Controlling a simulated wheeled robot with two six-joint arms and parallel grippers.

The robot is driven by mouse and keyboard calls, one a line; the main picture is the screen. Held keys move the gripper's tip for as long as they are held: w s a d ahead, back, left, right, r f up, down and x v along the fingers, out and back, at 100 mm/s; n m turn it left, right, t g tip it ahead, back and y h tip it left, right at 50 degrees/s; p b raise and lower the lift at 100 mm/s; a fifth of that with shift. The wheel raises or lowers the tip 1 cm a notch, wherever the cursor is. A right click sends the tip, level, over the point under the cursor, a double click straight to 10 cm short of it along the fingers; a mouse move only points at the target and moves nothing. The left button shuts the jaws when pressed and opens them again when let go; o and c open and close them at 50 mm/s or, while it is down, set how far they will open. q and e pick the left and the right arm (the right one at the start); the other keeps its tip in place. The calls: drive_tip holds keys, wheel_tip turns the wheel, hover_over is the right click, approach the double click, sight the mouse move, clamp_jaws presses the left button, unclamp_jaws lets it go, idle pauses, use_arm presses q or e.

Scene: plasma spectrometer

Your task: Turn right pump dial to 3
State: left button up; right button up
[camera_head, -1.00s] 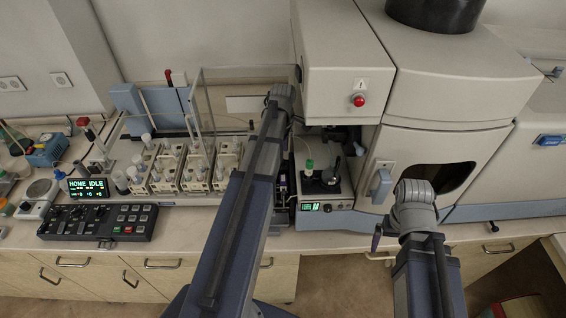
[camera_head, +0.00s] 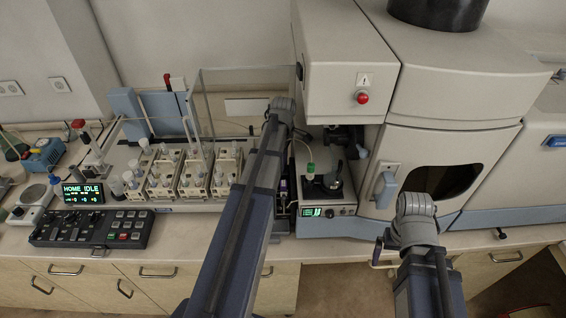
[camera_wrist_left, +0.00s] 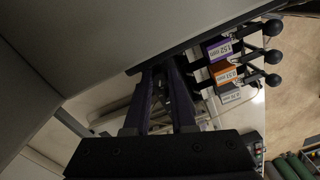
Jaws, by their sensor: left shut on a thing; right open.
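The pump (camera_wrist_left: 217,70) shows in the left wrist view as a row with purple, orange and white labels and round black knobs (camera_wrist_left: 273,55). My left gripper (camera_wrist_left: 165,72) is in the middle of that view, its dark fingers closed on a dark part beside the pump, too dim to make out. In the head view my left forearm (camera_head: 245,200) covers the gripper's tips and most of the pump. My right gripper (camera_head: 383,250) is open, below its grey wrist, in front of the bench edge.
A small unit with a green display (camera_head: 318,212) stands right of my left arm. The large spectrometer (camera_head: 440,150) fills the right. A glass-sided sampler with racks of vials (camera_head: 193,175), a HOME IDLE display (camera_head: 83,193) and a black control panel (camera_head: 90,229) stand left.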

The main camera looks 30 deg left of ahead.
use_arm(q)
clamp_jaws()
drive_tip(key=shift+m, duration=1.5)
drive_tip(key=o, duration=0.6)
unclamp_jaws()
drive_tip(key=shift+o, duration=0.2)
drive_tip(key=shift+n, duration=0.3)
